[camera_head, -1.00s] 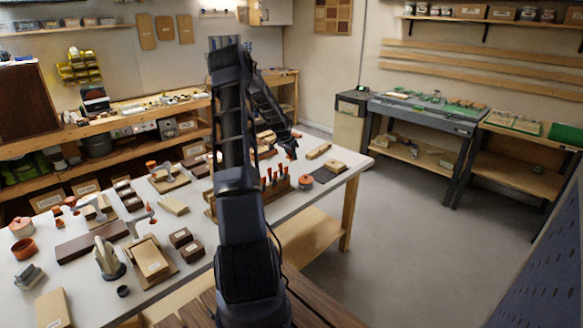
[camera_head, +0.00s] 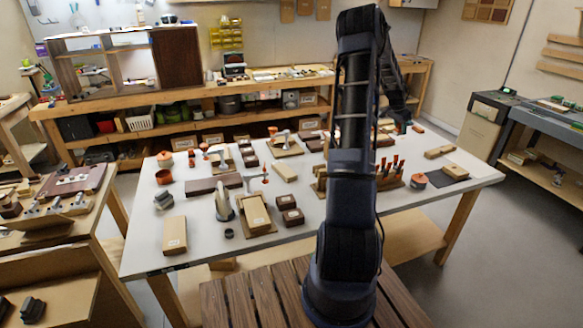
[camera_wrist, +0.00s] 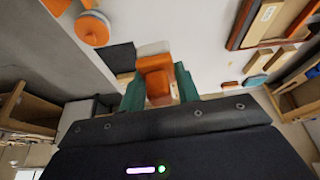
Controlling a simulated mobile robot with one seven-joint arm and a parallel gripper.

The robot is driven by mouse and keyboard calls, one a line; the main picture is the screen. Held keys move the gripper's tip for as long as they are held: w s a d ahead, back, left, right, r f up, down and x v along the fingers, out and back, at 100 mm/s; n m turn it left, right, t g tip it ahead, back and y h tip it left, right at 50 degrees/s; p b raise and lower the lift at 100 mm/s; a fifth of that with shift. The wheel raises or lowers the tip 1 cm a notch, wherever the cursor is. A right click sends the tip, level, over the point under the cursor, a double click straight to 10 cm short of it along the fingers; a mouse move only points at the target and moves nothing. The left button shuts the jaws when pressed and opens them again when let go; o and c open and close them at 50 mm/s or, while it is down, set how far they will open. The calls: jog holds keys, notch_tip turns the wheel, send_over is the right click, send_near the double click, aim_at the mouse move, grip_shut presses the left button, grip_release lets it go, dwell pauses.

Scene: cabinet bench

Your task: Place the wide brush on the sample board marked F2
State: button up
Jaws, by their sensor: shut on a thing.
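My gripper (camera_wrist: 158,88) has two green fingers shut on an orange piece (camera_wrist: 155,70) with a pale end, which I take for the wide brush. In the head view my gripper (camera_head: 403,121) hangs above the far right part of the white table, largely dark against the arm. Flat boards with small labels lie on the table, among them one at the front left (camera_head: 174,235) and one near the middle (camera_head: 255,213). Their markings are too small to read, so I cannot tell which is the sample board F2.
The white table (camera_head: 290,232) holds dark boxes, tools and a rack of red-handled tools (camera_head: 392,172). Another bench (camera_head: 82,195) stands at left.

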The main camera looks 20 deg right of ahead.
jog(key=w+a+r+n, duration=0.1)
jog(key=w+a, duration=0.3)
jog(key=a, duration=0.3)
jog(key=w+a+n, duration=0.1)
jog(key=w+a, duration=0.3)
jog(key=a, duration=0.2)
jog(key=r+n+t+y, duration=0.1)
jog(key=n+t, duration=0.2)
jog(key=n, duration=0.3)
send_over(286, 166)
jog(key=s+a, duration=0.1)
notch_tip(286, 166, down, 19)
jog(key=shift+s+a+f, duration=0.1)
jog(key=shift+s, duration=0.05)
jog(key=shift+f, duration=0.15)
jog(key=o, duration=0.7)
jog(key=shift+o, duration=1.3)
